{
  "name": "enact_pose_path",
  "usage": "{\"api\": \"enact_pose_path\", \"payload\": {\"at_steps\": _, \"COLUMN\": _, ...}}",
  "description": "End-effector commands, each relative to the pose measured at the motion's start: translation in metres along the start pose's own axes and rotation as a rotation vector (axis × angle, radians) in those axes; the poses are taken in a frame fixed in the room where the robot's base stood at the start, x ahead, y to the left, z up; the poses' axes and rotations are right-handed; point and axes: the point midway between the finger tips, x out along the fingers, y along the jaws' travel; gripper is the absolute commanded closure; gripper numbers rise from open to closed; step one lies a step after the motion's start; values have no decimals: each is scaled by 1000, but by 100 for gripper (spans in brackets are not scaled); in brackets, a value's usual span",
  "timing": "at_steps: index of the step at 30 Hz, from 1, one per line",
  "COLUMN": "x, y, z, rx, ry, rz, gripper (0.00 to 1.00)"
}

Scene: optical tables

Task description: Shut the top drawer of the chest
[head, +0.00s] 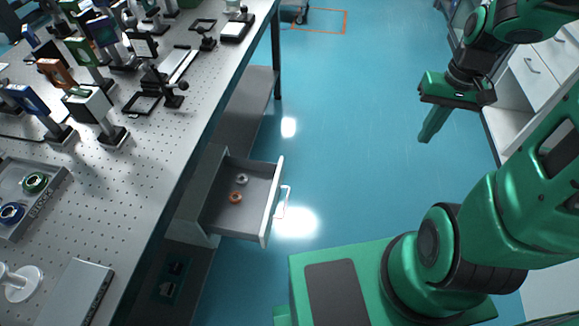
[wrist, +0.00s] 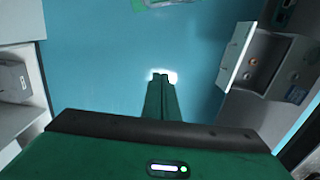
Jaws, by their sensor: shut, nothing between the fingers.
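The top drawer (head: 273,203) of the chest (head: 206,196) is pulled out from under the optical table, toward the aisle. It has a grey inside, a white front and a white bar handle (head: 284,202). A grey ring (head: 242,180) and an orange ring (head: 236,197) lie in it. In the wrist view the open drawer (wrist: 236,58) shows at the right. My gripper (head: 425,138) is shut and empty, over the floor, well to the right of the drawer and apart from it. Its closed fingers also show in the wrist view (wrist: 160,78).
The optical table (head: 150,180) at the left carries several optics mounts, a tray (head: 42,205) and a grey box (head: 75,292). White cabinets (head: 535,70) stand at the right. The blue floor (head: 340,120) between is clear, with an orange marked outline (head: 325,20) at the far end.

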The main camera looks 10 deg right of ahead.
Motion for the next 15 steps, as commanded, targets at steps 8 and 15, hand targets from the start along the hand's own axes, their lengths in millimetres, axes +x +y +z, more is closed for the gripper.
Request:
{"api": "enact_pose_path", "payload": {"at_steps": 8, "x": 80, "y": -42, "z": -52, "rx": -103, "ry": -24, "rz": -125, "gripper": 100}}
{"api": "enact_pose_path", "payload": {"at_steps": 15, "x": 151, "y": -87, "z": -80, "rx": -144, "ry": -26, "rz": -281, "gripper": 100}}
